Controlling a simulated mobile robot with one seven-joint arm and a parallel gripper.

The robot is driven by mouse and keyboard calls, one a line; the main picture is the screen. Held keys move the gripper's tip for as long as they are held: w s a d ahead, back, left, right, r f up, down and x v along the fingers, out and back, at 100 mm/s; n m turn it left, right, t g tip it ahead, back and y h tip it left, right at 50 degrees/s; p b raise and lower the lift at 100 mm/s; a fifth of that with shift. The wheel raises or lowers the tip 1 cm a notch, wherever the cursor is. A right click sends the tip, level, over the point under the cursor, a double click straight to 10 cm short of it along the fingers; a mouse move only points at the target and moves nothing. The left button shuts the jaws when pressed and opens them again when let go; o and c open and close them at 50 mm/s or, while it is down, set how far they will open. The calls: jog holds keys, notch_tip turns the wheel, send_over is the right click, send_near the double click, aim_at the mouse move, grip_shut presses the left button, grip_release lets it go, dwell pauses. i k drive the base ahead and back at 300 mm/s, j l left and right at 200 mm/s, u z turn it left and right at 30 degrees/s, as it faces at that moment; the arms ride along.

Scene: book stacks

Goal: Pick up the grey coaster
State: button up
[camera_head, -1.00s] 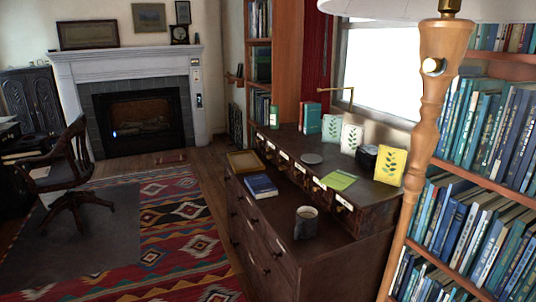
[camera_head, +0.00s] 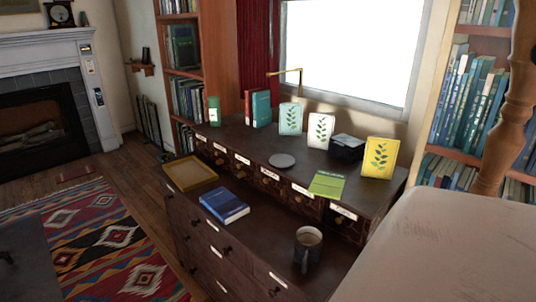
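The grey coaster (camera_head: 282,160) is a flat round disc lying on the raised back top of the dark wooden chest (camera_head: 225,159). It lies left of a green booklet (camera_head: 327,184) and in front of the upright plant-print cards. Nothing covers it. My gripper is not in view.
A mug (camera_head: 307,247), a blue book (camera_head: 225,206) and a yellow-framed tray (camera_head: 190,173) sit on the lower front ledge. Upright cards (camera_head: 319,130), a black box (camera_head: 347,147) and a green bottle (camera_head: 214,110) stand along the back. A pale surface (camera_head: 440,250) fills the lower right.

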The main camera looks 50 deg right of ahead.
aim_at(280, 160)
jog(key=i+j+z, duration=0.1)
jog(key=i+z, duration=0.3)
jog(key=i+j+z, duration=0.25)
jog(key=i+z, duration=0.2)
jog(key=i+j+z, duration=0.25)
jog(key=z, duration=0.2)
jog(key=i+j+z, duration=0.2)
jog(key=z, duration=0.25)
jog(key=i+j+z, duration=0.15)
jog(key=j+z, duration=0.3)
jog(key=i+j+z, duration=0.1)
jog(key=j+z, duration=0.35)
jog(key=i+j+z, duration=0.25)
jog(key=j, duration=0.15)
jog(key=j+z, duration=0.25)
jog(key=j, duration=0.15)
jog(key=i+j, duration=0.1)
jog(key=i+z, duration=0.05)
jog(key=i, duration=0.05)
